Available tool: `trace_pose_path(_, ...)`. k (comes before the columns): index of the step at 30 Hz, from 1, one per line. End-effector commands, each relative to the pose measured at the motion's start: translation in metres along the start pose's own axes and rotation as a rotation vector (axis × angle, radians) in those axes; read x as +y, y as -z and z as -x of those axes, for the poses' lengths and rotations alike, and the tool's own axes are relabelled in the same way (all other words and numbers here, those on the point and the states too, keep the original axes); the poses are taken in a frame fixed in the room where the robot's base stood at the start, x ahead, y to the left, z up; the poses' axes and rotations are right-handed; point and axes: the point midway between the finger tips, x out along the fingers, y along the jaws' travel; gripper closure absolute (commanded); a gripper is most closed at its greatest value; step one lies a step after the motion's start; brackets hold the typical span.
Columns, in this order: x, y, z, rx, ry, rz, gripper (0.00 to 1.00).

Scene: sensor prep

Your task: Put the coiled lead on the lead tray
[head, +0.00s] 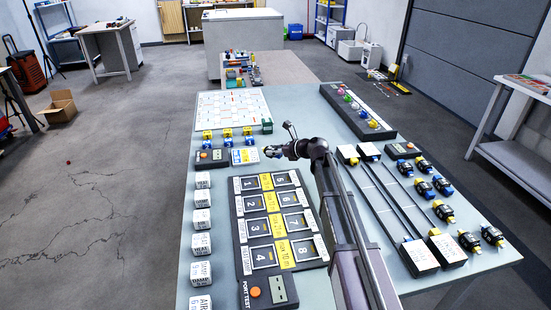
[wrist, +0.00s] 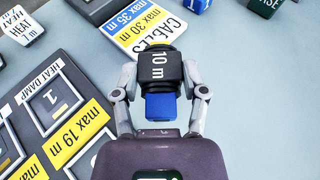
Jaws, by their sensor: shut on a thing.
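My gripper (wrist: 163,85) is shut on the coiled lead (wrist: 162,70), a black body marked "10 m" with a blue block at its near end and a yellow-green edge at its far end. The fingers grip it from both sides. In the head view my gripper (head: 277,151) is above the middle of the table, just right of the cables card (head: 244,156); the held lead is small and partly hidden there. No surface is clearly labelled as the lead tray; I cannot tell which one it is.
A dark board (head: 240,225) with numbered slots lies in front, with white labelled blocks (head: 202,220) on its left. Two long rails (head: 395,200) and several black leads (head: 443,211) lie to the right. A black rack (head: 352,112) with coloured pieces stands behind.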

Motion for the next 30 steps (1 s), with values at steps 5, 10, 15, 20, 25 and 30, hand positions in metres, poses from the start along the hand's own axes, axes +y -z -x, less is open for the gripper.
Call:
trace_pose_path(5, 0.000, 0.005, -0.002, 0.000, 0.000, 0.000, 0.94)
trace_pose_path(10, 0.000, 0.018, -0.008, 0.000, 0.000, 0.000, 0.94)
trace_pose_path(15, 0.000, 0.029, -0.012, 0.000, 0.000, 0.000, 0.94)
trace_pose_path(20, 0.000, 0.033, -0.014, 0.000, -0.001, 0.000, 0.94)
trace_pose_path(25, 0.001, 0.032, -0.014, 0.000, -0.001, 0.000, 0.94)
trace_pose_path(30, 0.001, 0.033, -0.014, 0.000, -0.001, 0.000, 0.94)
